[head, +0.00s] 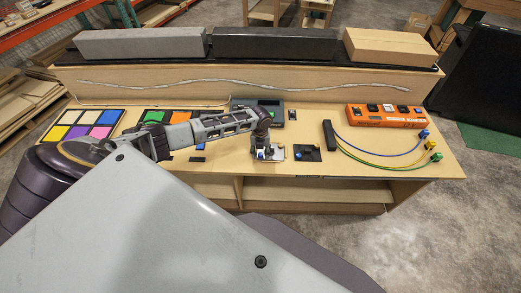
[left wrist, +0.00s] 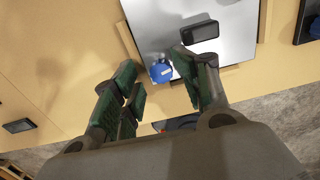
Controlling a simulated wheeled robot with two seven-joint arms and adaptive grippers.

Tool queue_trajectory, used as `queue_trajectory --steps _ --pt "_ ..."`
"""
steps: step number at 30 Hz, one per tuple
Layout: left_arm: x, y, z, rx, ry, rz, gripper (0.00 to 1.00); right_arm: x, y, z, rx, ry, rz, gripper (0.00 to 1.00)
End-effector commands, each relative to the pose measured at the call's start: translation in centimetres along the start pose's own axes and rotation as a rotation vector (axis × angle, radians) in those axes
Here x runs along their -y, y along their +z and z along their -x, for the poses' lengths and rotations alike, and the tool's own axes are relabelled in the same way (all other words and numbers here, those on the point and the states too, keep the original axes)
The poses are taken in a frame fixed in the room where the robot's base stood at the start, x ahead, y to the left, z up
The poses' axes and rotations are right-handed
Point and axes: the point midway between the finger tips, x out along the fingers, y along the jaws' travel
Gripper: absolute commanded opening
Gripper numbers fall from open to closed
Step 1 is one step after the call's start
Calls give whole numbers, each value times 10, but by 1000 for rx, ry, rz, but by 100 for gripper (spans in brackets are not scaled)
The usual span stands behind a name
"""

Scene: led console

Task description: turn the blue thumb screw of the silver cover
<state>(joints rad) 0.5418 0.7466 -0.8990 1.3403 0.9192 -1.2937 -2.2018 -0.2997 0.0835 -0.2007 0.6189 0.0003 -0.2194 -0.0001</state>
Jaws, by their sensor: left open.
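The silver cover (left wrist: 235,45) is a flat shiny plate with a dark rounded handle (left wrist: 201,32). It lies on the wooden console top; in the head view the silver cover (head: 277,157) is partly hidden by my gripper. The blue thumb screw (left wrist: 160,72) sits near a corner of the cover, by its edge. My left gripper (head: 262,153) is over the cover. In the left wrist view its green-padded fingers are apart, one on each side of the screw, and nothing is held. I cannot tell whether a finger touches it. My right gripper is not in view.
A dark plate (head: 306,152) lies right of the cover. Further right are a black block (head: 329,135) with coloured cables and an orange box (head: 388,116). A dark grey device (head: 272,105) stands behind, and a colour panel (head: 82,130) lies left. The front edge is close.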

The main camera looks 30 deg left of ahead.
Motion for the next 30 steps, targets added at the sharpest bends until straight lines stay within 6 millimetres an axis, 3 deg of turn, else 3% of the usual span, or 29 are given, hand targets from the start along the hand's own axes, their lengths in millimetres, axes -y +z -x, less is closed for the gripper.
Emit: queue_trajectory --steps 11,24,30 --pt "1 1 18 2 -4 0 44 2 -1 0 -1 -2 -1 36" --pt "0 1 65 1 -2 1 44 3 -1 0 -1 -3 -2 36" --pt "0 0 77 1 -1 0 44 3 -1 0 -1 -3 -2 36"
